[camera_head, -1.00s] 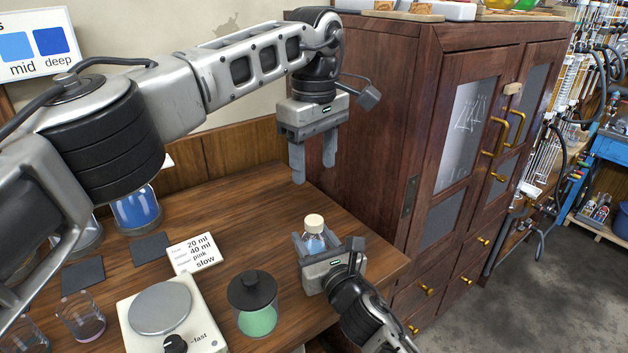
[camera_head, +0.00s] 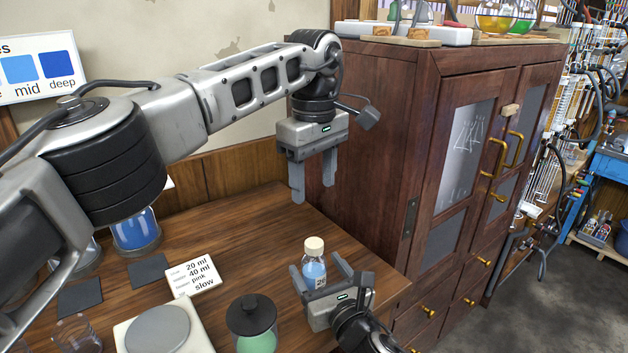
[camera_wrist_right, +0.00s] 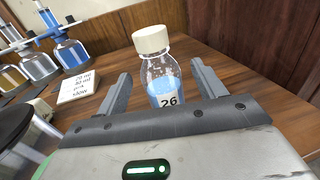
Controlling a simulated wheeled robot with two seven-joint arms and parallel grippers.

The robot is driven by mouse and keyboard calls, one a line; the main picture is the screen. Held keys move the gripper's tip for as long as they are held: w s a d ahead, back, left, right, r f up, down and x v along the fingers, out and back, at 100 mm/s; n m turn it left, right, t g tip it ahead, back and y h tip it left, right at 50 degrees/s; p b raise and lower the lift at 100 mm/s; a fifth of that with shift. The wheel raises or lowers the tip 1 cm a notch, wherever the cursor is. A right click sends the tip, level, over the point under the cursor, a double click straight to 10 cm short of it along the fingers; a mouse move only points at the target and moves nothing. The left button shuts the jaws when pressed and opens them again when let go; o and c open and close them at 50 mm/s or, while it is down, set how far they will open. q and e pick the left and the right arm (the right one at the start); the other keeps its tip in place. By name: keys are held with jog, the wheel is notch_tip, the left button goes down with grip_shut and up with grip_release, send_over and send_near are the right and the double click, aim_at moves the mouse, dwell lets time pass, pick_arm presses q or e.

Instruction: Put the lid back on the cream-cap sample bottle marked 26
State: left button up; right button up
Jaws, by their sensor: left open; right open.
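The sample bottle (camera_head: 314,272) stands upright on the wooden bench, with blue liquid inside and its cream cap (camera_head: 314,245) sitting on its neck. In the right wrist view the bottle (camera_wrist_right: 161,82) shows the mark 26, and the cap (camera_wrist_right: 151,39) is on its top. My right gripper (camera_head: 322,272) is open and low, its fingers on either side of the bottle with gaps showing in the wrist view. My left gripper (camera_head: 313,192) is open and empty, pointing down above and behind the bottle.
A dark wooden cabinet (camera_head: 375,140) stands close behind to the right. A black-lidded jar (camera_head: 252,318) with green liquid, a hotplate (camera_head: 160,330) and a note card (camera_head: 194,276) are left of the bottle. Bare bench lies between card and bottle.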

jog(key=b+v, duration=0.1)
jog(key=v, duration=1.2)
jog(key=shift+s, duration=0.3)
jog(key=shift+d, duration=0.1)
